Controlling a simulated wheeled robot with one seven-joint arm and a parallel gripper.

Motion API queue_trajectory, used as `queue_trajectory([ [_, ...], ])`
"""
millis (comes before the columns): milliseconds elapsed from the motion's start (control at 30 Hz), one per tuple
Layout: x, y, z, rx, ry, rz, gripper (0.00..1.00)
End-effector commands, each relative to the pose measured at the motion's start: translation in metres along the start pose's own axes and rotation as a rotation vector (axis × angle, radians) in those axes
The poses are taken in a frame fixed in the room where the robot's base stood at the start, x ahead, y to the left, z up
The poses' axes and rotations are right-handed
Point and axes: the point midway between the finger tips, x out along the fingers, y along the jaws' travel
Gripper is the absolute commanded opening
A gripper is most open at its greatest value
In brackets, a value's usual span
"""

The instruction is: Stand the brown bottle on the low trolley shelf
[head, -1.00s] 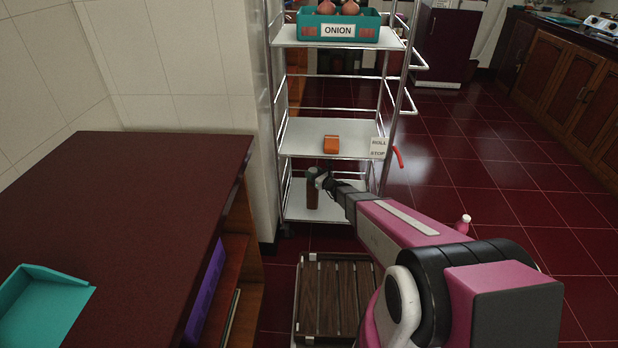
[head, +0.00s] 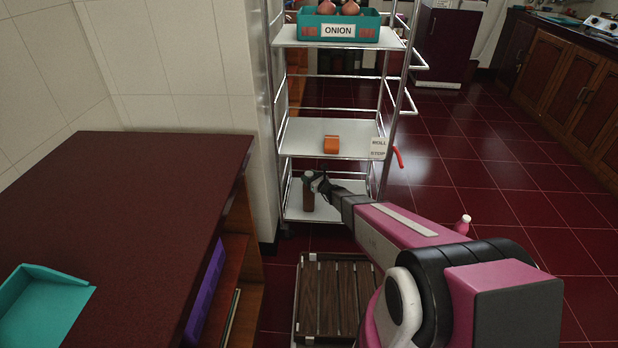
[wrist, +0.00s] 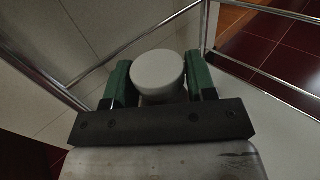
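The brown bottle (head: 308,200), with a grey cap, is upright at the left part of the low trolley shelf (head: 345,205) in the head view. I cannot tell whether its base touches the shelf or hangs just above it. My gripper (head: 317,184) is at the bottle's upper part, reaching in from the right, and is shut on it. In the wrist view the round pale cap (wrist: 158,73) sits between the two green fingers of my gripper (wrist: 160,83), which hide the sides below it. The bottle's body is mostly hidden there.
The middle shelf (head: 305,138) is close above and holds an orange object (head: 331,144). The onion crate (head: 339,24) stands on the top shelf. Metal posts frame the trolley. A slatted wooden crate (head: 335,300) is in front, and a dark counter (head: 110,220) is at left.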

Motion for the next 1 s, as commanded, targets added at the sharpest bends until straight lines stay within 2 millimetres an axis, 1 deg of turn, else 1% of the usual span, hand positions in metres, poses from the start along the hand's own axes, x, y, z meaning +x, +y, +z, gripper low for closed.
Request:
queue_trajectory([
  [33, 0.000, 0.000, 0.000, 0.000, 0.000, 0.000, 0.68],
  [67, 0.000, 0.000, 0.000, 0.000, 0.000, 0.000, 0.71],
  [367, 0.000, 0.000, 0.002, 0.000, 0.000, 0.000, 0.71],
  [467, -0.007, 0.000, 0.003, 0.000, 0.000, -0.001, 0.71],
  [567, -0.022, 0.001, 0.004, 0.000, 0.000, -0.001, 0.71],
  [800, -0.071, 0.001, 0.004, 0.001, 0.000, -0.002, 0.71],
  [1000, -0.103, 0.001, 0.004, 0.000, 0.000, -0.001, 0.71],
])
